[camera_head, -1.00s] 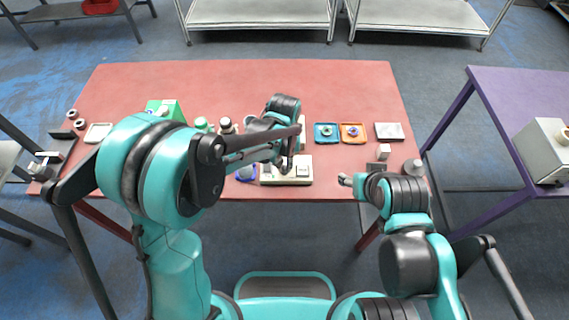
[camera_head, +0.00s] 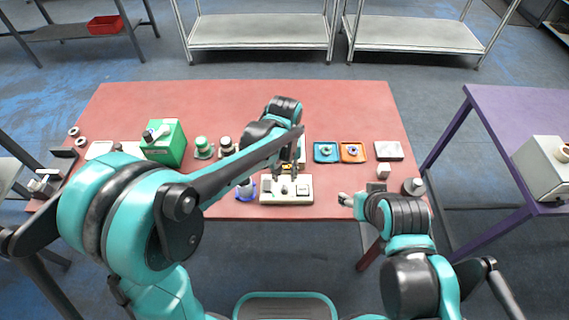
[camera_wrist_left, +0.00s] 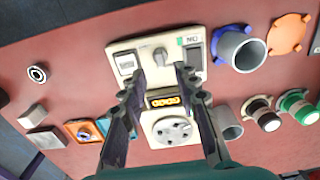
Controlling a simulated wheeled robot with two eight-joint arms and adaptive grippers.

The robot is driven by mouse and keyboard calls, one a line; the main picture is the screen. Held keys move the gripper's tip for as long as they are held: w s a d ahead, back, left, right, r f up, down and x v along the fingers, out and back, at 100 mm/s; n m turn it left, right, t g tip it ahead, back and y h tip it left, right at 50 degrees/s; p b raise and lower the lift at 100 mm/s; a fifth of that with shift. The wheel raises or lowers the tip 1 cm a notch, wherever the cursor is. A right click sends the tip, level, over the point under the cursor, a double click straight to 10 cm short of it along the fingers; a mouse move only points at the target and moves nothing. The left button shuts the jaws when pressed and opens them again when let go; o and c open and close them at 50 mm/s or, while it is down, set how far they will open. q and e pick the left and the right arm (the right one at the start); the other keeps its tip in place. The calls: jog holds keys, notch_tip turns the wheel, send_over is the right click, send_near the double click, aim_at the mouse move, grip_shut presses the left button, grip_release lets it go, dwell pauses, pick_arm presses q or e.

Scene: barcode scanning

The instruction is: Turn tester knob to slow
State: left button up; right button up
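The cream tester box (camera_head: 265,198) lies near the table's front edge; in the left wrist view its panel (camera_wrist_left: 126,83) carries a grey knob (camera_wrist_left: 160,57) in the middle. A small window is on one side of the knob and a switch on the other. My left gripper (camera_head: 290,174) is over the box; in the left wrist view its open fingers (camera_wrist_left: 160,72) point at the knob, one to either side, with nothing held. I cannot read a slow mark. My right gripper (camera_head: 345,199) is by the front edge at right; its opening is too small to judge.
Behind the tester is a device with a lit counter (camera_wrist_left: 164,101) and a round dial (camera_wrist_left: 172,130). The back of the red table (camera_head: 240,105) is clear.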

aim_at(284, 187)
pick_arm(q)
notch_tip(284, 187, up, 6)
jog(key=shift+r, duration=0.25)
dwell(0.5)
jog(key=s+a+r+t, duration=0.1)
jog(key=s+a+t, duration=0.2)
jog(key=s+a, duration=0.3)
jog(key=s+a+r+t, duration=0.1)
jog(key=s+a+t, duration=0.3)
jog(key=a, duration=0.7)
jog(key=s, duration=0.2)
jog(key=shift+s+a, duration=0.25)
jog(key=shift+s, duration=0.05)
